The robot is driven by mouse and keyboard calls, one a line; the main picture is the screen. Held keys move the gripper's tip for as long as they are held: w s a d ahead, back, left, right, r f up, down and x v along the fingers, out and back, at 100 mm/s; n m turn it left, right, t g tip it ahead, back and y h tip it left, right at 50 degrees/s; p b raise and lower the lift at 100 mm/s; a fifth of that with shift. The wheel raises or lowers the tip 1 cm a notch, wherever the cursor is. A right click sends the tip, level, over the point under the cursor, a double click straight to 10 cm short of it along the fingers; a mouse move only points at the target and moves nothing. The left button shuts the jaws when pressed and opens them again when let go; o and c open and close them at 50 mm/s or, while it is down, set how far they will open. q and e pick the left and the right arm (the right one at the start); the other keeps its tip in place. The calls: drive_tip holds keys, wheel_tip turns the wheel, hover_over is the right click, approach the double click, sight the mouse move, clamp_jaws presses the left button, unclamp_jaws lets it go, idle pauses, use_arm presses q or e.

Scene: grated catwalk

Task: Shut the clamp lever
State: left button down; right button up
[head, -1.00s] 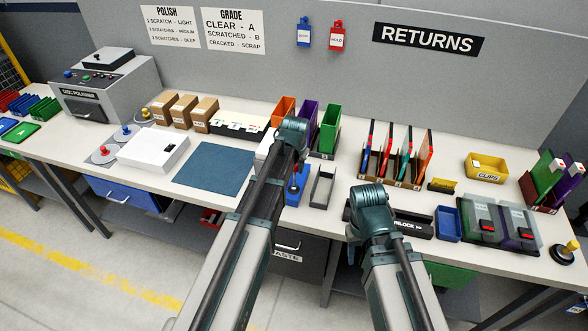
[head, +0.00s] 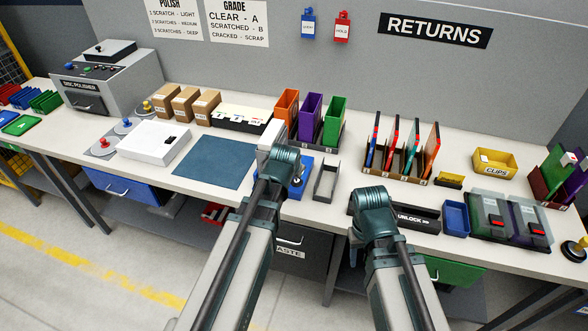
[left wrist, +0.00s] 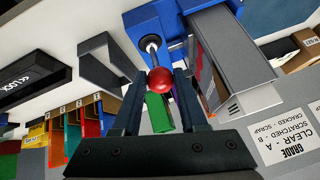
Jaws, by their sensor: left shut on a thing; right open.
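The blue clamp (head: 305,172) stands on the bench beside a grey block (head: 272,137), partly hidden by my left arm. In the left wrist view, the clamp's blue body (left wrist: 150,22) shows at the top. A short metal lever (left wrist: 151,48) ends in a red ball knob (left wrist: 160,80). My left gripper (left wrist: 158,78) is shut on this red knob, with a finger on each side. The head view hides the knob and the left fingers. My right gripper (head: 353,255) shows only as a small dark part low beside the right arm, open and away from the clamp.
A grey open tray (head: 325,182) stands just right of the clamp. Orange, purple and green bins (head: 311,117) stand behind it. A black unlock-marked block (head: 415,217) and a blue tray (head: 456,219) lie farther right. A blue-grey mat (head: 214,162) lies left.

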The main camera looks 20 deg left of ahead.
use_arm(q)
drive_tip(key=shift+s+f, duration=0.2)
drive_tip(key=shift+s, duration=0.15)
use_arm(e)
drive_tip(key=shift+s+f, duration=0.15)
use_arm(q)
drive_tip(key=shift+c, duration=2.3)
unclamp_jaws()
drive_tip(key=shift+d, duration=0.1)
drive_tip(key=shift+r, duration=0.1)
